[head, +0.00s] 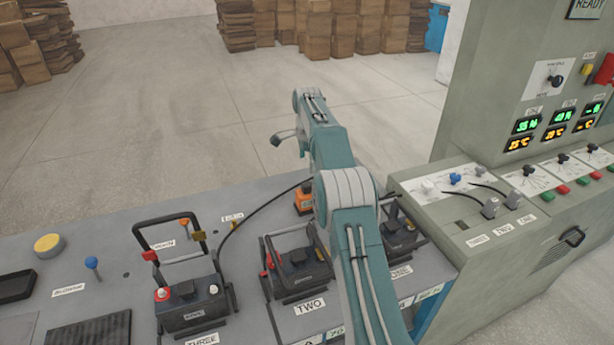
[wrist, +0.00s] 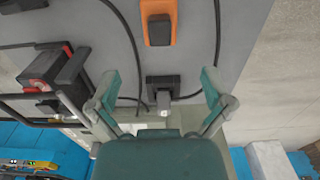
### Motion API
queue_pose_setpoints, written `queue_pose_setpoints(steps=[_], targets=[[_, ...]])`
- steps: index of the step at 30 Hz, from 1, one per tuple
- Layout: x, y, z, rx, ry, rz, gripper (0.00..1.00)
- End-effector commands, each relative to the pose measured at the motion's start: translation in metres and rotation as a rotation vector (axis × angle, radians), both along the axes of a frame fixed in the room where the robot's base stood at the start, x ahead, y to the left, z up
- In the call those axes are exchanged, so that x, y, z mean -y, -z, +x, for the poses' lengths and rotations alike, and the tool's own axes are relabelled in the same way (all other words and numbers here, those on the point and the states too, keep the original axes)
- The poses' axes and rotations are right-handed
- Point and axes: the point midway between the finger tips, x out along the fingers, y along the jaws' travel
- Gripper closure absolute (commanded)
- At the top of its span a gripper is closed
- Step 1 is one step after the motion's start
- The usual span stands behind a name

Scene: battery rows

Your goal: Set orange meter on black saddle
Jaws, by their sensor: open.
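The orange meter (head: 304,199) stands on the grey bench, partly hidden behind my arm in the head view. In the wrist view the orange meter (wrist: 172,36), with a dark face, shows at the top edge, beyond my fingers and apart from them. My gripper (wrist: 163,92) is open, with its two teal fingers spread wide and no object held. A black block (wrist: 155,82) with a grey plug shows between the fingers. A shallow black holder (head: 16,286) lies at the bench's far left; I cannot tell whether it is the saddle.
Batteries with raised handles stand in rows marked THREE (head: 190,310) and TWO (head: 300,275); another (head: 400,238) is beside my arm. Black cables cross the bench. A control cabinet (head: 475,85) rises at the right. A blue knob (head: 91,263) and yellow button (head: 48,245) stand at left.

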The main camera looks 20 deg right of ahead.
Motion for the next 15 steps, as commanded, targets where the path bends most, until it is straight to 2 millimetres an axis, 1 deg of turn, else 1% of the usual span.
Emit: queue_pose_setpoints(steps=[5, 7, 11, 15], targets=[[-0.001, -0.014, -0.001, 0.003, -0.010, -0.001, 0.00], [-0.005, -0.025, -0.005, 0.013, -0.039, -0.003, 0.00], [-0.018, -0.062, -0.019, 0.048, -0.141, -0.012, 0.00], [-0.035, -0.103, -0.045, 0.088, -0.283, -0.028, 0.00]])
